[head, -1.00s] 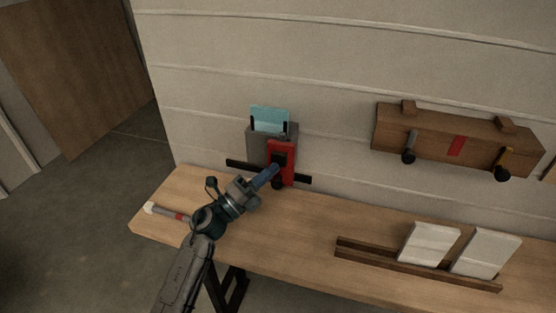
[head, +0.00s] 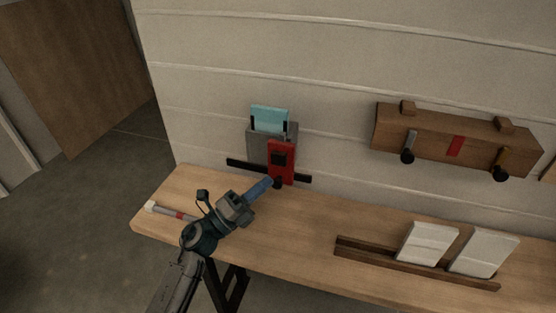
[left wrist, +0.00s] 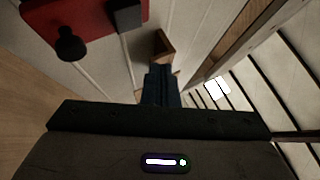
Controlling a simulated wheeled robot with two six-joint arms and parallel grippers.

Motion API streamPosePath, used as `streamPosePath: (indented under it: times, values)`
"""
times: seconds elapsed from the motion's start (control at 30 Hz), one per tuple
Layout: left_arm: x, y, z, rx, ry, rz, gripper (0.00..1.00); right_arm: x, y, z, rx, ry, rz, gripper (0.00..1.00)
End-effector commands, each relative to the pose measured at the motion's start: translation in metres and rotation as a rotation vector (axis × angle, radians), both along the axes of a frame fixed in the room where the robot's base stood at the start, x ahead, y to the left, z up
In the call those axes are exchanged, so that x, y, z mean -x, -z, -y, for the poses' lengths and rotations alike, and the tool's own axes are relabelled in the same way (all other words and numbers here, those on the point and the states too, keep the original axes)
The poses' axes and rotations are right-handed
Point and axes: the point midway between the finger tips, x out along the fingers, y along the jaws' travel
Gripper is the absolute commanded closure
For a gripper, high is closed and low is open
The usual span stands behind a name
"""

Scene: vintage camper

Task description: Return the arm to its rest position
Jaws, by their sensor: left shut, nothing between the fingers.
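My left gripper (head: 265,184) is shut and empty, its blue fingers together, over the wooden bench (head: 205,190) in the head view. It is just in front of and below a red panel (head: 288,171) with black knobs, apart from it as far as I can tell. In the left wrist view the shut blue fingers (left wrist: 161,88) point away from the camera, and the red panel (left wrist: 85,15) shows at the upper left. My right gripper is not in view.
A grey wall unit with a light-blue plate (head: 269,119) stands behind the red panel. A striped stick (head: 170,212) lies at the bench's left end. A wooden rack (head: 385,256) with two white tiles is at the right. A wall-mounted wooden box (head: 430,136) has two handles.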

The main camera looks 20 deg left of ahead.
Motion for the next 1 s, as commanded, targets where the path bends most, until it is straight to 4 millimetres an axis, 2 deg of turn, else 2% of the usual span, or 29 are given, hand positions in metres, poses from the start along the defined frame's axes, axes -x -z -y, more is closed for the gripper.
streamPosePath:
  times: [0.67, 0.77, 0.83, 1.0]
  values:
    - [0.000, -0.001, -0.003, 0.019, -0.014, -0.010, 1.00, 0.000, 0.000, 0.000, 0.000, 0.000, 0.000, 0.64]
    - [0.000, -0.003, -0.014, 0.094, -0.069, -0.055, 1.00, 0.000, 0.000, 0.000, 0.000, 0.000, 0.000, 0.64]
    - [0.001, -0.003, -0.030, 0.185, -0.137, -0.112, 1.00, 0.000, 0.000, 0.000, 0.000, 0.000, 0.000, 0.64]
    - [0.011, 0.012, -0.079, 0.488, -0.344, -0.328, 1.00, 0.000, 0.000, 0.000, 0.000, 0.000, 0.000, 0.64]
